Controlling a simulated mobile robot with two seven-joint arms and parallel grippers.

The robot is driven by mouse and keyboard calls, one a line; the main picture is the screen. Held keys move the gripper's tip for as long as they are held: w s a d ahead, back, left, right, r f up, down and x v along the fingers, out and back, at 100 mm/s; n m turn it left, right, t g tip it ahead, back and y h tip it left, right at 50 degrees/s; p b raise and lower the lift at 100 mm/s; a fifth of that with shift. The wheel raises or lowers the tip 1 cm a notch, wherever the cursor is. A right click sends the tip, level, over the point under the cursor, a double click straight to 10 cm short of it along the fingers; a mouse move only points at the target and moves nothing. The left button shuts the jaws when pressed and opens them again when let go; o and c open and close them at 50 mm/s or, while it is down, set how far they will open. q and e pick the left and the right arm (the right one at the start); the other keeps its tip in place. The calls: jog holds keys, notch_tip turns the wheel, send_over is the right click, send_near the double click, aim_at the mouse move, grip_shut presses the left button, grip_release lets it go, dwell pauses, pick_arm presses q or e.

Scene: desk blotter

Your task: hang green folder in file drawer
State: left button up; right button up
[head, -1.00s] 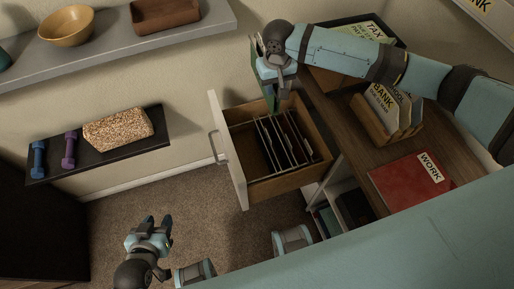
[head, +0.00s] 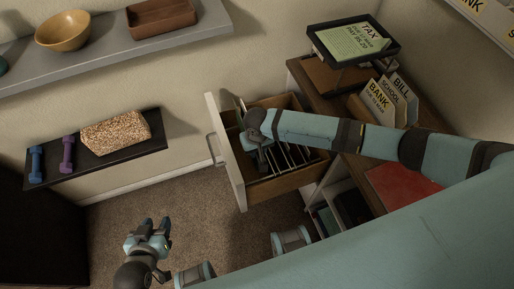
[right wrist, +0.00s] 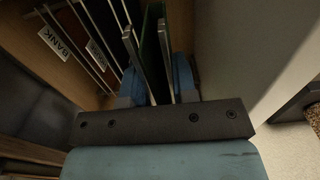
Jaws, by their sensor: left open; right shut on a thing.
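The file drawer (head: 230,165) is pulled out of the desk, with several upright folders (head: 300,152) inside. In the right wrist view, my right gripper (right wrist: 150,65) points down into the drawer, shut on the green folder (right wrist: 150,42). The green folder is upright beside the drawer's front panel (right wrist: 232,45), partly hidden by the fingers. Whether it rests on the drawer rails is not visible. In the head view, my right gripper (head: 262,160) is over the front part of the drawer. My left gripper (head: 149,238) is open and empty above the carpet.
A paper tray (head: 352,42) and a sorter of labelled folders (head: 385,100) stand on the desk. A red folder (head: 395,188) lies nearer, partly behind my right arm. A wall shelf (head: 100,160) holds dumbbells and a speckled block. The carpet left of the drawer is clear.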

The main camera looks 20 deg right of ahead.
jog(key=shift+s+f, duration=0.1)
jog(key=shift+f, duration=1.05)
jog(key=shift+f+b, duration=0.4)
jog(key=shift+f, duration=0.45)
pick_arm(q)
jog(key=shift+s+f, duration=0.1)
jog(key=shift+f, duration=0.15)
jog(key=shift+d, duration=0.1)
jog(key=shift+a+r, duration=0.2)
jog(key=shift+r, duration=0.1)
jog(key=shift+a+r+p, duration=0.1)
jog(key=shift+r+p, duration=0.1)
jog(key=shift+p, duration=0.2)
jog(key=shift+d+r, duration=0.1)
jog(key=shift+d, duration=0.1)
